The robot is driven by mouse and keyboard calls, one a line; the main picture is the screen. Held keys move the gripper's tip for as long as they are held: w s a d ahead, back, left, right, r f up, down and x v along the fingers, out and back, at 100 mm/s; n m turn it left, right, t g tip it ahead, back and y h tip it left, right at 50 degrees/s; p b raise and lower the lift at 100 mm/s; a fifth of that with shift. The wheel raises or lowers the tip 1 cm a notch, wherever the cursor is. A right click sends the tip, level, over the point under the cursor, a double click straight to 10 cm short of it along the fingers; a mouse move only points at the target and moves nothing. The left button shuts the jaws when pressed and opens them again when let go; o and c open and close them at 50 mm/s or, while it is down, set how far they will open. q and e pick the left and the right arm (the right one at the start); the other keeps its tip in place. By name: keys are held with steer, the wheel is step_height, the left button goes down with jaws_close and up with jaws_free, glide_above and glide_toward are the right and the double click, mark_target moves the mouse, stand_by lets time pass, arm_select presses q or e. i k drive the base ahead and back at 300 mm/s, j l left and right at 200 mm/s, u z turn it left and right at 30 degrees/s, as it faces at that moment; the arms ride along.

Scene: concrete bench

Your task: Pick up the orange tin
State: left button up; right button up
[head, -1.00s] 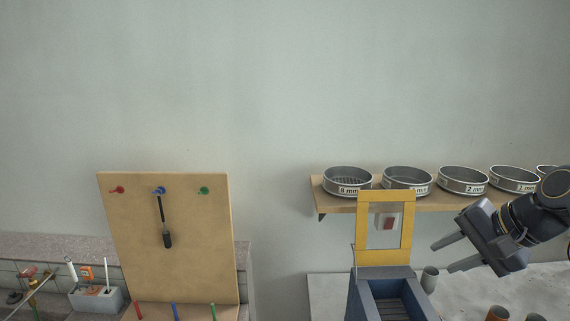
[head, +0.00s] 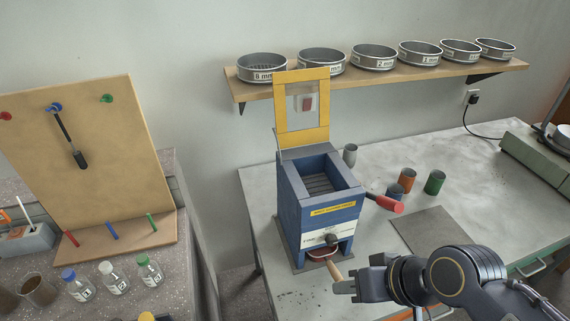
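The orange tin (head: 408,181) stands upright on the grey bench top, right of the blue machine. A blue tin (head: 394,192) stands close in front of it and overlaps its lower left edge in the view. A green tin (head: 435,182) stands to its right, and a grey tin (head: 350,155) stands further back on the left. My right gripper (head: 344,287) is low in front of the blue machine, pointing left, well short of the orange tin. Its finger gap is not clear from this angle. My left gripper is not in view.
The blue machine (head: 318,212) has a raised yellow frame, a red-ended lever (head: 388,204) reaching toward the tins, and a wooden handle (head: 334,269) at its base near my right gripper. A flat grey plate (head: 430,232) lies in front of the tins. Sieves line the shelf (head: 400,77) behind.

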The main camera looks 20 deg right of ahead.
mark_target(406, 181)
steer(key=z, duration=1.55)
